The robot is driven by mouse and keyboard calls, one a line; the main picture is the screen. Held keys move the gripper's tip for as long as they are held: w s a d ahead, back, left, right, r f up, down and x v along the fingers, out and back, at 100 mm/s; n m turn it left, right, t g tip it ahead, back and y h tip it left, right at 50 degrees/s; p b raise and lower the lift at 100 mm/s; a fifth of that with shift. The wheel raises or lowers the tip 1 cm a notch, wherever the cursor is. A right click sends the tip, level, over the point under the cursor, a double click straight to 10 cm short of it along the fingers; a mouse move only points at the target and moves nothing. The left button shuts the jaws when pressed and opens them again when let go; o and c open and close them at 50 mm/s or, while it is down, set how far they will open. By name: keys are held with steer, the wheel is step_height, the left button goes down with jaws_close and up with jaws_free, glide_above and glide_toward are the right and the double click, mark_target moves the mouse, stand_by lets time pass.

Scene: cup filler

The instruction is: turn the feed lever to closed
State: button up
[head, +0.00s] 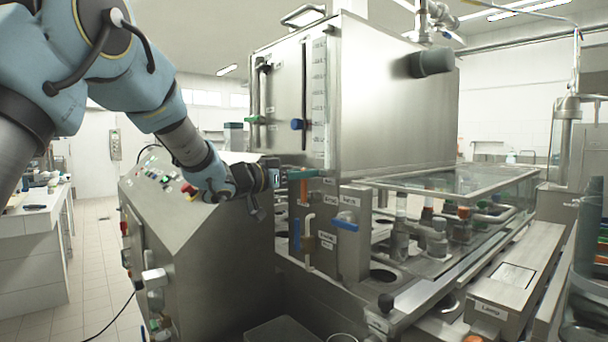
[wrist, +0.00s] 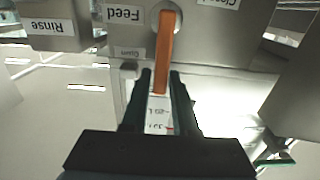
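The feed lever is an orange bar (wrist: 165,48) in the wrist view. It runs from a round pivot at the top down towards my gripper (wrist: 160,75). The "Feed" label (wrist: 123,14) appears upside down beside the pivot, and a partly cut-off label, apparently "Closed" (wrist: 222,3), is at the top right. The lever's free end lies between my two dark fingers, which look apart with a thin gap beside it.
A blue-handled lever (head: 345,223) sits on the neighbouring post, and another blue handle (head: 295,235) hangs below. The large steel tank (head: 390,100) rises behind. The sloped control console (head: 200,225) lies under my arm. A glass-covered section (head: 460,185) is to the right.

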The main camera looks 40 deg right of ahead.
jaws_close()
stand_by(1.0)
